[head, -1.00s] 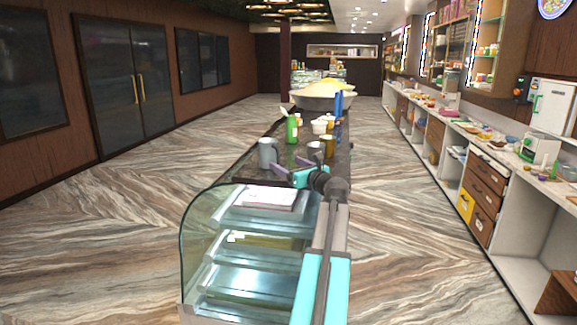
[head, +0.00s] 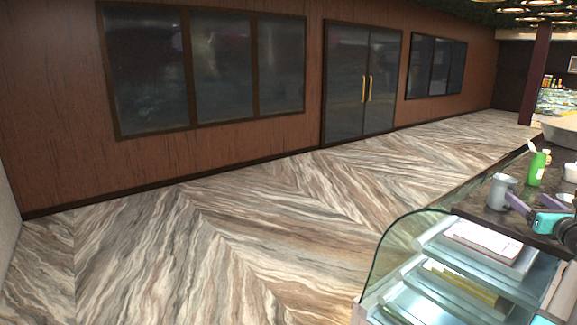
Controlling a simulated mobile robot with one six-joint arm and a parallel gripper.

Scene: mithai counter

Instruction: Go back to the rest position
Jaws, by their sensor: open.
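My gripper (head: 524,197) shows at the right edge of the head view, over the dark counter top (head: 478,213). Its purple fingers are apart, with nothing visible between them. A grey mug (head: 500,191) stands upright just beyond the left fingertip. The fingertip overlaps it in the picture; I cannot tell if they touch. Most of my arm is outside the frame.
Wide clear marble floor (head: 250,235) lies left, up to the wall with double doors (head: 360,85).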

